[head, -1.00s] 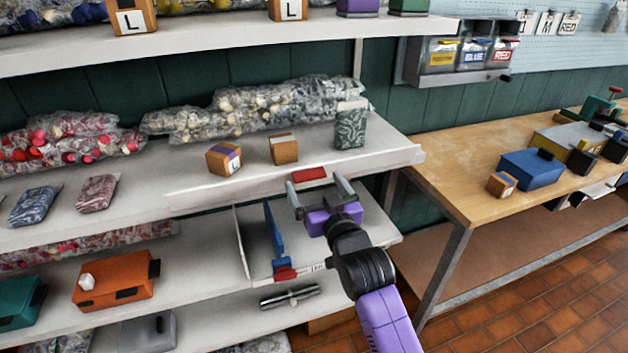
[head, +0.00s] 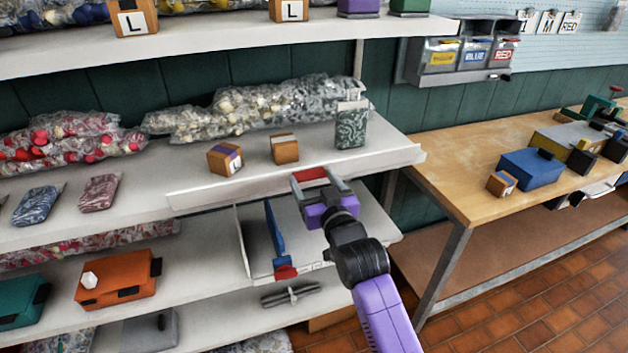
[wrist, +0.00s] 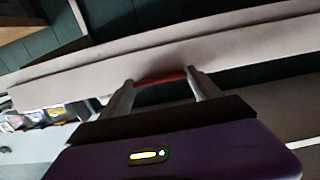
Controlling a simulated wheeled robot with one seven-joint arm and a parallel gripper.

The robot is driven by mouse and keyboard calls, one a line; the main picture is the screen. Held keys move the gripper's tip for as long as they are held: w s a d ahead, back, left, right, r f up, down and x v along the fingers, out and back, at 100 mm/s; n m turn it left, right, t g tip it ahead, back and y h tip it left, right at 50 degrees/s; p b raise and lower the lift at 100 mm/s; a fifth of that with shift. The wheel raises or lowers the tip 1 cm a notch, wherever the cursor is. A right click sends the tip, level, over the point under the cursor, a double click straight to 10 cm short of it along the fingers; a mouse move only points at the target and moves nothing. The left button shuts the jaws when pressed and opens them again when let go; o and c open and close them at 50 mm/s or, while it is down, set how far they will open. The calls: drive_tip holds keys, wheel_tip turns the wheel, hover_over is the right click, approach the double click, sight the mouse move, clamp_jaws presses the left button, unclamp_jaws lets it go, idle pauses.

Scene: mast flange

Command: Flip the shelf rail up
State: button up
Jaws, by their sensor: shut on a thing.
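The shelf rail (head: 215,192) is a long pale strip along the front edge of the middle shelf. It has a red grip piece (head: 309,174) near its right part. My gripper (head: 316,184) is at the shelf's front edge, with its two grey fingers shut on the red grip piece from either side. In the wrist view the rail (wrist: 75,77) runs across the picture, and the red piece (wrist: 160,77) lies between the fingertips. The gripper body partly hides what is below the rail there.
Wooden blocks (head: 285,149), a patterned packet (head: 351,128) and bagged goods stand on the middle shelf behind the rail. A lower shelf holds a blue divider (head: 275,235) and an orange box (head: 118,278). A wooden table (head: 455,175) stands to the right.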

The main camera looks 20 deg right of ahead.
drive_tip(key=p, duration=0.1)
drive_tip(key=r+g+p, duration=0.1)
drive_tip(key=p, duration=0.1)
drive_tip(key=shift+w+r+p, duration=0.3)
drive_tip(key=shift+w, duration=0.05)
drive_tip(key=shift+w+f+g+p, duration=0.1)
drive_tip(key=shift+w+g+p, duration=0.15)
drive_tip(key=shift+g+p, duration=0.65)
drive_tip(key=shift+f, duration=0.1)
drive_tip(key=o, duration=1.4)
drive_tip(key=b+v, duration=0.1)
drive_tip(key=v, duration=0.6)
drive_tip(key=shift+s, duration=0.4)
